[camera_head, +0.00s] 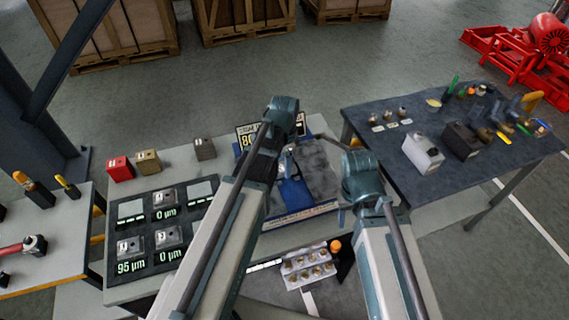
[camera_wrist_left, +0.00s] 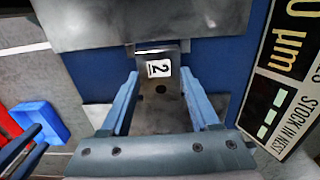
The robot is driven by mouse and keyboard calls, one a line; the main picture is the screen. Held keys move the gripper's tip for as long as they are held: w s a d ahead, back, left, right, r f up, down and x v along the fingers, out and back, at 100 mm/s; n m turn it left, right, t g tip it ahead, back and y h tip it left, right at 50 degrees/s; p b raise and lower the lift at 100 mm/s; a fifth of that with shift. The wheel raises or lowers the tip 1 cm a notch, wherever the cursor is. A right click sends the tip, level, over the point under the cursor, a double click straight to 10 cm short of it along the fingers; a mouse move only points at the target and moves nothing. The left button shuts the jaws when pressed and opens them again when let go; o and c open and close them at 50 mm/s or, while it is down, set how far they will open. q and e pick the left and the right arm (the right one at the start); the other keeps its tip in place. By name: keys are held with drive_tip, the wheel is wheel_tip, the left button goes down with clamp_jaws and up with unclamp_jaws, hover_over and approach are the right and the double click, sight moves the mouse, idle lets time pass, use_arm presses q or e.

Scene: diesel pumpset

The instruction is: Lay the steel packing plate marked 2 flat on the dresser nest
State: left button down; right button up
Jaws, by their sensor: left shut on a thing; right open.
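My left gripper (camera_head: 291,182) is over the blue and grey block in the middle of the bench. In the left wrist view its blue fingers (camera_wrist_left: 160,82) are shut on the steel packing plate marked 2 (camera_wrist_left: 160,98), holding it by its sides. The number label faces up and a dark hole shows below it. The blue dresser base (camera_head: 290,218) with its grey steel slab (camera_head: 318,172) lies under and ahead of the gripper. Whether the plate touches the base I cannot tell. My right gripper is largely hidden by its own arm near the slab's right side.
A "stock in nest" sign (camera_wrist_left: 283,85) stands beside the blue base. A black board (camera_head: 152,224) with steel blocks and micrometre readings lies at left. Red (camera_head: 121,168), tan (camera_head: 148,161) and dark (camera_head: 204,148) blocks stand behind it. A dark table (camera_head: 450,175) with parts is at right.

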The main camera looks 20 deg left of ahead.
use_arm(q)
drive_tip(key=shift+f, duration=0.15)
drive_tip(key=shift+f+b, duration=0.35)
drive_tip(key=shift+b, duration=0.15)
drive_tip(key=shift+f, duration=0.25)
drive_tip(key=shift+c, duration=0.2)
unclamp_jaws()
drive_tip(key=shift+r, duration=0.15)
wheel_tip(320, 180, up, 14)
drive_tip(key=p, duration=1.3)
drive_tip(key=shift+f, duration=0.2)
drive_tip(key=shift+r+p, duration=0.1)
drive_tip(key=shift+p, duration=0.2)
